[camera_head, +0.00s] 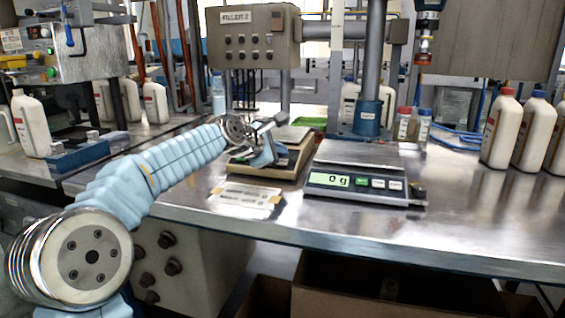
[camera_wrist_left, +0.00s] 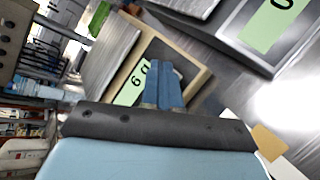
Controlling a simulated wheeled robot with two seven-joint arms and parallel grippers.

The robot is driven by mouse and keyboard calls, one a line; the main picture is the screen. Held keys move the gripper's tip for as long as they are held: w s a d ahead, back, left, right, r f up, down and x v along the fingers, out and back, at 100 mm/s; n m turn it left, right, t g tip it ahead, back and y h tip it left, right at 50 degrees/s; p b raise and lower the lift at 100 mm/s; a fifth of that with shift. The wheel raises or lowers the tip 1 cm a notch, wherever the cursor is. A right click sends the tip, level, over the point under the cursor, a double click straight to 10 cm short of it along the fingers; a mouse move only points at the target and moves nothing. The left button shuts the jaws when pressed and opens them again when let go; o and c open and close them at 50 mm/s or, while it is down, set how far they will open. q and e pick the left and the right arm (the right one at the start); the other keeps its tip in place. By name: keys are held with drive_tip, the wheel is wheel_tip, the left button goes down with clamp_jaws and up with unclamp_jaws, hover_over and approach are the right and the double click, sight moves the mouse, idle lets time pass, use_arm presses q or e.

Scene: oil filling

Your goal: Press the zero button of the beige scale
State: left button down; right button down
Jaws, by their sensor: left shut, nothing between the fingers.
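The beige scale (camera_head: 294,166) sits on the steel bench, left of the grey scale, with a metal weighing plate on top. My left gripper (camera_head: 266,154) is over its front and hides part of its panel. In the left wrist view the beige scale (camera_wrist_left: 197,82) lies beyond my left gripper (camera_wrist_left: 163,68), whose blue fingers are shut together with nothing between them. The scale's green display (camera_wrist_left: 134,84) shows beside the fingers, its reading partly hidden. The fingers cover the button area, so I cannot tell whether they touch a button. My right gripper is not in view.
The grey scale (camera_head: 366,172) reads 0 g and stands close on the right, under a filling column. A paper label (camera_head: 245,197) lies on the bench in front. White bottles (camera_head: 502,128) stand at the right. The front right of the bench is clear.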

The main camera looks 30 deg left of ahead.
use_arm(q)
drive_tip(key=shift+f, duration=0.1)
idle(0.6)
drive_tip(key=shift+w+f, duration=0.15)
drive_tip(key=shift+f, duration=0.15)
drive_tip(key=shift+w+a+f, duration=0.1)
drive_tip(key=shift+f, duration=0.3)
idle(0.8)
drive_tip(key=shift+r, duration=0.15)
drive_tip(key=shift+s+r+p, duration=0.25)
drive_tip(key=shift+r+p, duration=0.2)
drive_tip(key=shift+r, duration=0.2)
drive_tip(key=shift+r, duration=0.1)
drive_tip(key=r+p, duration=0.1)
drive_tip(key=s+r+p, duration=0.1)
drive_tip(key=r, duration=0.1)
drive_tip(key=r+p, duration=0.1)
drive_tip(key=shift+s+d+r+p, duration=0.2)
drive_tip(key=shift+s+d+p, duration=0.1)
drive_tip(key=shift+s, duration=0.05)
idle(0.6)
